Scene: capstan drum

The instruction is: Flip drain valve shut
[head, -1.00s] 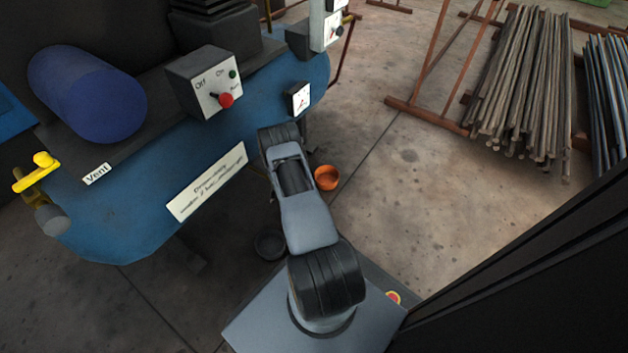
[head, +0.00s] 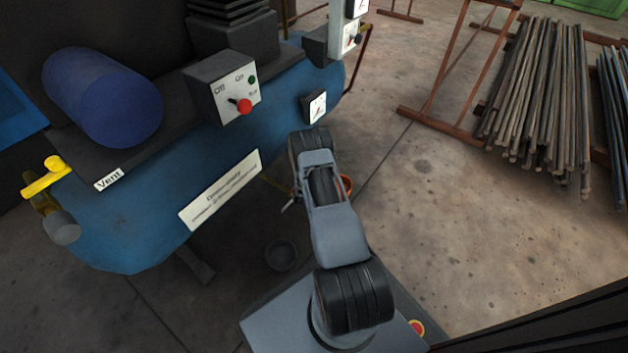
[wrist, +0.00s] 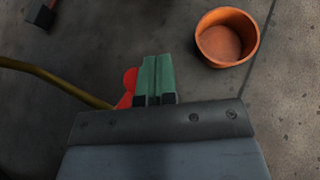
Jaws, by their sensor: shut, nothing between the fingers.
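A red handle (wrist: 130,82), which looks like the drain valve's lever, shows in the wrist view just left of my gripper (wrist: 157,65). A brass pipe (wrist: 55,80) runs in from the left toward it. The handle's lower part is hidden behind my gripper, so I cannot tell whether they touch. My green fingers are shut together with nothing between them. In the head view my gripper is hidden behind my arm. A thin yellowish pipe (head: 276,186) shows below the blue tank (head: 130,225), left of my arm.
An orange pot (wrist: 228,38) stands on the floor, right of my gripper in the wrist view. A dark bowl (head: 281,255) is on the floor below the tank. A yellow vent valve (head: 45,176) is at the tank's left end. Open floor lies right of my arm.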

